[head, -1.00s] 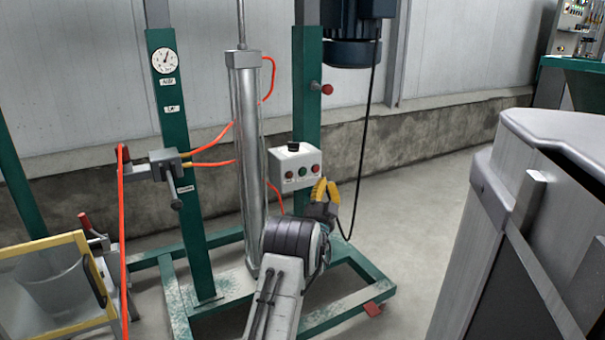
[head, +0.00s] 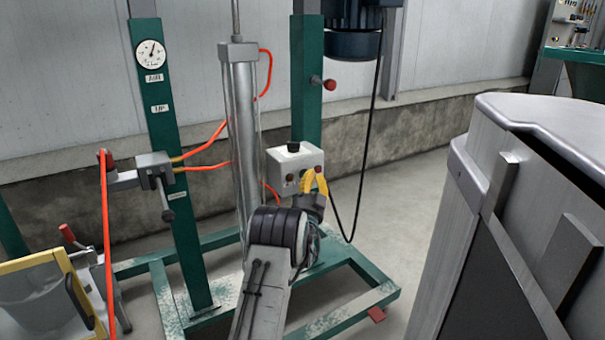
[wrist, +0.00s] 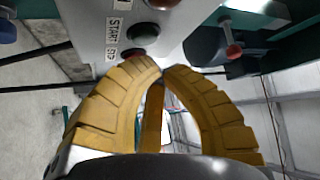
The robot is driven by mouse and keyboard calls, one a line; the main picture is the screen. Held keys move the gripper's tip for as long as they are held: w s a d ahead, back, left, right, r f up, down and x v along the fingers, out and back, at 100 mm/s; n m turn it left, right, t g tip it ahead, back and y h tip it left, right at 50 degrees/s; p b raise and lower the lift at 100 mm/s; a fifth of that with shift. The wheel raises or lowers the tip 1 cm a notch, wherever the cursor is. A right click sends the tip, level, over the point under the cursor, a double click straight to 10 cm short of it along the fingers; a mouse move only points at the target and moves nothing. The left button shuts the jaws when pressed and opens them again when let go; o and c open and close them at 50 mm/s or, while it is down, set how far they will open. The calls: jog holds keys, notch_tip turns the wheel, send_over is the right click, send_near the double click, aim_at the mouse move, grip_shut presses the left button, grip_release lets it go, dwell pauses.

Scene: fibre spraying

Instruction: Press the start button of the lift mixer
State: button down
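The lift mixer's white control box (head: 283,163) is on the green frame, with a black knob on top and a row of buttons on its front. My gripper (head: 314,172) is right at the box's front, its yellow fingers covering part of the button row. In the wrist view the gripper (wrist: 162,71) is shut, its fingertips together with nothing seen between them. A dark green button (wrist: 144,34) beside a START label (wrist: 118,28) lies just beyond the tips. A dark button (wrist: 133,53) is partly hidden by the left finger. I cannot tell whether the tips touch the box.
A green post with a gauge (head: 150,54) and a steel cylinder (head: 240,130) stand left of my arm. A black cable (head: 361,160) hangs right of the box. A large grey metal body (head: 480,185) fills the right side. A yellow-framed bin (head: 50,262) is lower left.

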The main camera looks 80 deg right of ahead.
jog(key=shift+w+d, duration=0.2)
dwell(1.5)
jog(key=shift+w+d, duration=0.15)
jog(key=shift+d, duration=0.05)
jog(key=shift+w+d, duration=0.3)
jog(key=shift+d, duration=0.1)
dwell(1.0)
jog(key=shift+s+a, duration=0.15)
dwell(0.3)
jog(key=shift+s+a, duration=0.35)
jog(key=shift+a, duration=0.2)
jog(key=shift+a, duration=0.1)
dwell(0.9)
